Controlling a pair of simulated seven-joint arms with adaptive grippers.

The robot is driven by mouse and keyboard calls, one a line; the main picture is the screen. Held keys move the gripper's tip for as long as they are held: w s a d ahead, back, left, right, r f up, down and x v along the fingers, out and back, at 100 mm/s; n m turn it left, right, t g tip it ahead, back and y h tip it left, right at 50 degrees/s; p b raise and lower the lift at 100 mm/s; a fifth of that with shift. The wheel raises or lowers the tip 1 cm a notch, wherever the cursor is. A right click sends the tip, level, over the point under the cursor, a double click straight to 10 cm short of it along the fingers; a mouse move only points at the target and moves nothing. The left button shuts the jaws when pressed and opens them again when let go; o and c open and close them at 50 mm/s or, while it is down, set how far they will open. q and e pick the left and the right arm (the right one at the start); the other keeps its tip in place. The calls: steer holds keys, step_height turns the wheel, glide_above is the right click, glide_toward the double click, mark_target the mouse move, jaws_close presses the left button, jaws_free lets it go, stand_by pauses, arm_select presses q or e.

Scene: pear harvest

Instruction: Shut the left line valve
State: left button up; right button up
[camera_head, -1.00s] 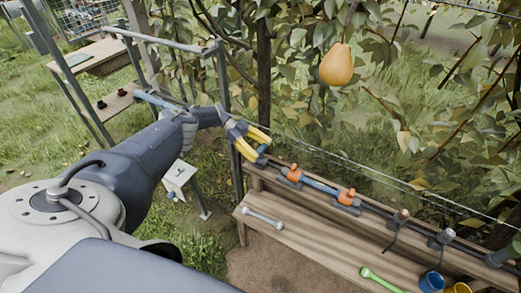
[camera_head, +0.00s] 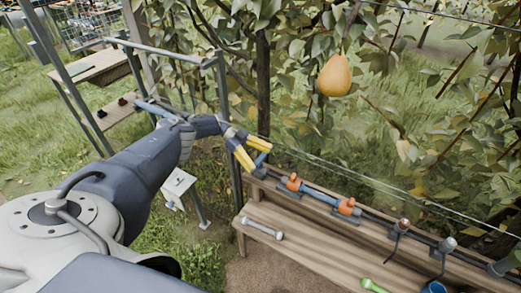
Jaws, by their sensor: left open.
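Two orange valve handles sit on a dark line with a blue section along the back of the wooden bench. The left valve (camera_head: 293,182) is nearer my gripper, and the right valve (camera_head: 346,206) is farther right. My left gripper (camera_head: 261,159) has yellow fingers, is open, and is just up and left of the left valve, apart from it in the picture. A small blue piece shows between its fingertips; I cannot tell what it belongs to. My right gripper is out of view.
A green-handled tool (camera_head: 373,286) and a blue cup (camera_head: 433,288) are at the lower right. A pear (camera_head: 334,75) hangs above the line. A metal post (camera_head: 224,105) stands close to my left arm.

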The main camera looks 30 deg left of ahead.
mark_target(261, 158)
arm_select(q)
steer(key=shift+r, duration=4.85)
